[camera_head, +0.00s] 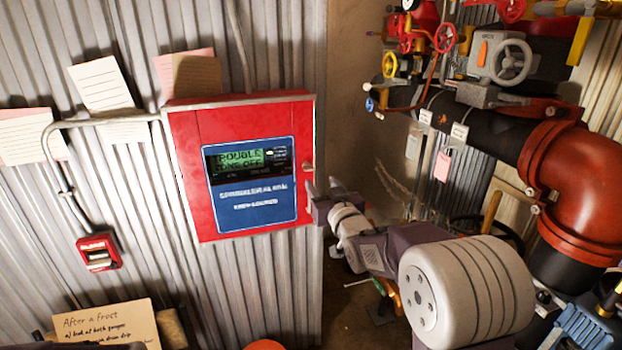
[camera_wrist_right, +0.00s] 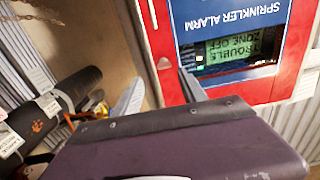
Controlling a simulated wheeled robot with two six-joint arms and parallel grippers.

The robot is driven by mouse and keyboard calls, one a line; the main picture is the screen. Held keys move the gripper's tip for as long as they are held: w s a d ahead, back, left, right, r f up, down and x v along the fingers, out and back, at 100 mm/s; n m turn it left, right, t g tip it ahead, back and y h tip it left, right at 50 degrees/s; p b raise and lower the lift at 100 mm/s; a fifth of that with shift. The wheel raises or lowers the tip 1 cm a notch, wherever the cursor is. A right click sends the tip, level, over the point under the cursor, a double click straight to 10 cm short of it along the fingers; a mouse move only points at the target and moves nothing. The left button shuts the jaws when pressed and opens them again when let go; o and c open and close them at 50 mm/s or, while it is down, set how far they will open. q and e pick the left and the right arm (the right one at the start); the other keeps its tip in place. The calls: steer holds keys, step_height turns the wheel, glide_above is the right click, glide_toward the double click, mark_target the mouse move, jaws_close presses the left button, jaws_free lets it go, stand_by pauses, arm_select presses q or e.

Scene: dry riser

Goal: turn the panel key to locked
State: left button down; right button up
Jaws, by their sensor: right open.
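The red alarm panel (camera_head: 185,150) hangs on the corrugated wall in the head view, with a blue face and a lit green display reading "TROUBLE ZONE OFF". A small key (camera_head: 308,167) appears at its right edge; its turn position is too small to tell. My right gripper (camera_head: 322,187) is open and empty, just below the key and beside the panel's lower right edge. In the right wrist view the gripper's two fingers (camera_wrist_right: 160,92) point toward the edge of the red panel (camera_wrist_right: 262,88), and a small pale fitting, perhaps the key (camera_wrist_right: 163,63), lies close by.
A red pull station (camera_head: 98,252) with grey conduit is on the wall at lower left. Paper notes (camera_head: 100,84) hang around the panel, and a handwritten card (camera_head: 105,326) stands below. Pipes with a red coupling (camera_head: 575,185) and valve handwheels (camera_head: 511,62) crowd the right side.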

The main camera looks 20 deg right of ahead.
mark_target(310, 170)
steer(key=w, duration=0.2)
steer(key=w+p, duration=0.1)
steer(key=w, duration=0.2)
steer(key=w+a+p, duration=0.1)
steer(key=w, duration=0.2)
steer(key=shift+w+r, duration=0.15)
steer(key=shift+w, duration=0.05)
steer(key=shift+s+a, duration=0.1)
arm_select(q)
steer(key=shift+s+a+r, duration=0.1)
steer(key=shift+a+r, duration=0.05)
steer(key=shift+r, duration=0.5)
steer(key=shift+s+a+r, duration=0.1)
steer(key=shift+a+r, duration=0.05)
steer(key=shift+r, duration=0.45)
arm_select(e)
jaws_close()
